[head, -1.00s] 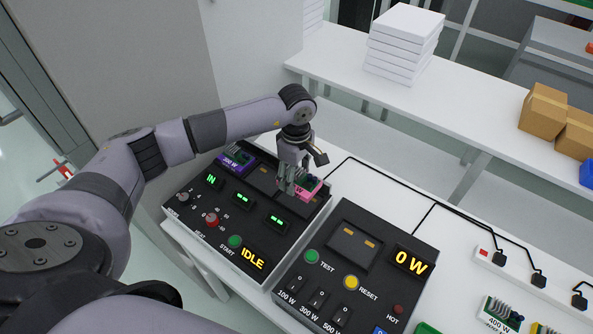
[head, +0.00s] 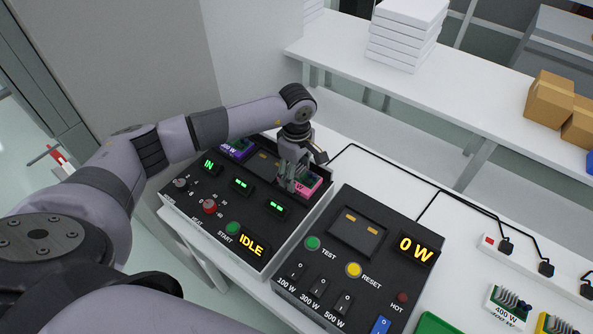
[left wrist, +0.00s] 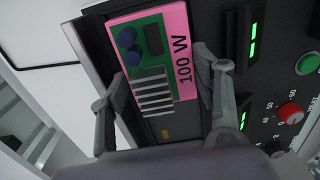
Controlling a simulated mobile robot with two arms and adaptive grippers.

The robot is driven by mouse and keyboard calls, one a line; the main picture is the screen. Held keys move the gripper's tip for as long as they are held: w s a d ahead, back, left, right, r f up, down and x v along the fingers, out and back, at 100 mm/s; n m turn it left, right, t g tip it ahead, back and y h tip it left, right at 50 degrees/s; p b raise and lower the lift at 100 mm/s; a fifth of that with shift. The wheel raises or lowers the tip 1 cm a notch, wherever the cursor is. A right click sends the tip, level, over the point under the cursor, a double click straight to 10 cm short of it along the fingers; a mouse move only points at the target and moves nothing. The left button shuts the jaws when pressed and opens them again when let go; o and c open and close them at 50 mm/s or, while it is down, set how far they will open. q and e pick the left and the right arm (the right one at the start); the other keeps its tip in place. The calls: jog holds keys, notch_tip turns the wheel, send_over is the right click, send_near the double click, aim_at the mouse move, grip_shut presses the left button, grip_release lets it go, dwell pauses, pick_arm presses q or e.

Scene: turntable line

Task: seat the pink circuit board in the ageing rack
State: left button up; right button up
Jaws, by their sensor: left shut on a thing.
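The pink circuit board (head: 309,187), marked 100 W, has a green face with a grey heat sink and dark blue round parts; it also shows in the left wrist view (left wrist: 182,50). My left gripper (head: 291,183) is shut on it, with a finger on each side of the heat sink in the left wrist view (left wrist: 160,95). The board is at the right-hand slot of the black ageing rack (head: 208,226). I cannot tell whether it is fully down. The display below that slot shows two dashes. My right gripper is not in view.
A purple board (head: 237,149) sits in the rack's left slot, its display reading IN; the middle slot (head: 264,162) looks empty. A black test unit (head: 387,255) reading 0 W stands to the right. Other boards (head: 508,305) and a power strip (head: 515,250) lie farther right.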

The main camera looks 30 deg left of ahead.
pick_arm(q)
jog(key=shift+b, duration=0.35)
dwell(0.7)
jog(key=shift+f, duration=0.1)
dwell(0.4)
jog(key=shift+f+b, duration=0.4)
jog(key=shift+b, duration=0.35)
jog(key=shift+f+b, duration=0.2)
jog(key=shift+b, duration=0.25)
dwell(0.8)
jog(key=o, duration=1.4)
jog(key=shift+r, duration=0.1)
